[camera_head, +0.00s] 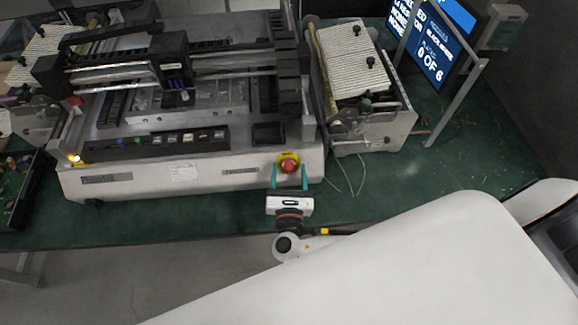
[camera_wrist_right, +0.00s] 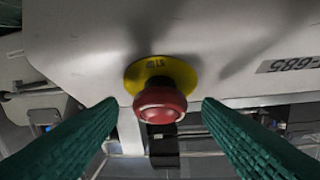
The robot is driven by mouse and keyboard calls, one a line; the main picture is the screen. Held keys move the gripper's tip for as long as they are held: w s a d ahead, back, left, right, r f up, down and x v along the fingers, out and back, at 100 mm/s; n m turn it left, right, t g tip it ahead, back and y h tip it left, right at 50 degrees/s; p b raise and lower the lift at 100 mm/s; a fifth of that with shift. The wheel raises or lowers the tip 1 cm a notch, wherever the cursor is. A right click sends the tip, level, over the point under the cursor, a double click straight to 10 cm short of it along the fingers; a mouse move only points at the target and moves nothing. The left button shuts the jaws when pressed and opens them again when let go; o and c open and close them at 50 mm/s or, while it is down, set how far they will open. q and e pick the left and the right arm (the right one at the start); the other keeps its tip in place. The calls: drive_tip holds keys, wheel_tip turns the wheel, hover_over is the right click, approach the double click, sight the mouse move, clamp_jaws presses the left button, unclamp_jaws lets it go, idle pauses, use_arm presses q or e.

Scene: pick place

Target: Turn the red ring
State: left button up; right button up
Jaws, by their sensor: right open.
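The red ring is a round red knob (camera_head: 289,166) on a yellow disc (camera_head: 289,158), on the front face of the white machine. In the right wrist view the red knob (camera_wrist_right: 160,104) hangs below the yellow disc (camera_wrist_right: 161,74), near the middle of the picture. My right gripper (camera_head: 290,178) is open in front of the machine, its green fingers on either side of the knob. In the right wrist view the fingers (camera_wrist_right: 160,110) stand left and right of the knob with gaps on both sides, not touching it. My left gripper is not in view.
The white machine (camera_head: 130,180) stands on a green table (camera_head: 460,150). A smaller unit (camera_head: 375,135) stands to its right, with thin cables hanging onto the table. A screen (camera_head: 430,50) stands at the back right. A circuit board tray (camera_head: 20,190) lies at the left.

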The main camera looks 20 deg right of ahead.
drive_tip(key=shift+w+d, duration=0.25)
drive_tip(key=shift+w, duration=0.35)
drive_tip(key=c, duration=1)
drive_tip(key=shift+f+m, duration=0.1)
drive_tip(key=shift+m, duration=0.4)
